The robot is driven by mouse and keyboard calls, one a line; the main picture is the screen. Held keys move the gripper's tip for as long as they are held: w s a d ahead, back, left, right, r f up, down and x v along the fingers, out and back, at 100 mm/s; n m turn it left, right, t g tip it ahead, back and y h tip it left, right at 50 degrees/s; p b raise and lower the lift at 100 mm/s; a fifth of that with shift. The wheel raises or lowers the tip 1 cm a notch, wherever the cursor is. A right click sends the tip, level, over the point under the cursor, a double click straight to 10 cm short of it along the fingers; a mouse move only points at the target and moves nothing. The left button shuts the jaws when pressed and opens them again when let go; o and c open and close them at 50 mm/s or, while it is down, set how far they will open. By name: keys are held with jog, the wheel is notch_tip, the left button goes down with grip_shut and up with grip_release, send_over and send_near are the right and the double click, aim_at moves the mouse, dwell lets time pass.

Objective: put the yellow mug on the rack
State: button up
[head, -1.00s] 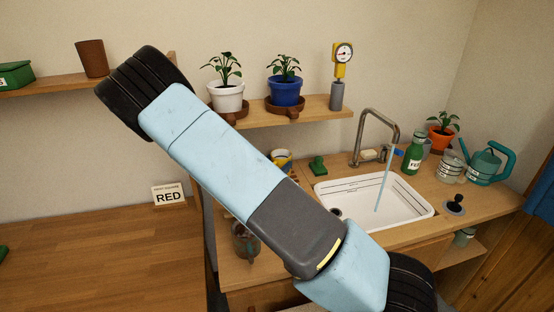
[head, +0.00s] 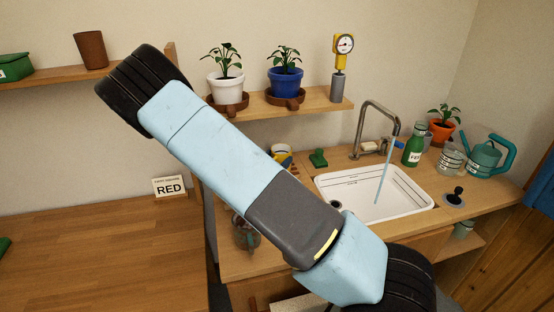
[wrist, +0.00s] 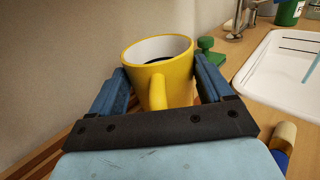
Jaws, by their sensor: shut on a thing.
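The yellow mug (wrist: 165,75) is between the two blue fingers of my gripper (wrist: 162,92) in the wrist view. My gripper is shut on it. The mug looks upright, with a white inside, something dark in it, and its handle toward the camera. In the head view only a bit of the mug (head: 281,149) shows past my arm, left of the sink. Brown wooden slats (wrist: 45,158), perhaps the rack, show at the lower left of the wrist view. Whether the mug touches anything below is hidden.
A green object (head: 318,158) stands close right of the mug. The white sink (head: 410,210) with its tap (head: 376,125) and running water is further right. Potted plants stand on the shelf (head: 245,116) above. A blue-and-cream object (wrist: 283,138) is right of my gripper.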

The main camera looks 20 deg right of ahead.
jog(key=shift+f, duration=0.3)
jog(key=o, duration=1.3)
jog(key=shift+c, duration=0.2)
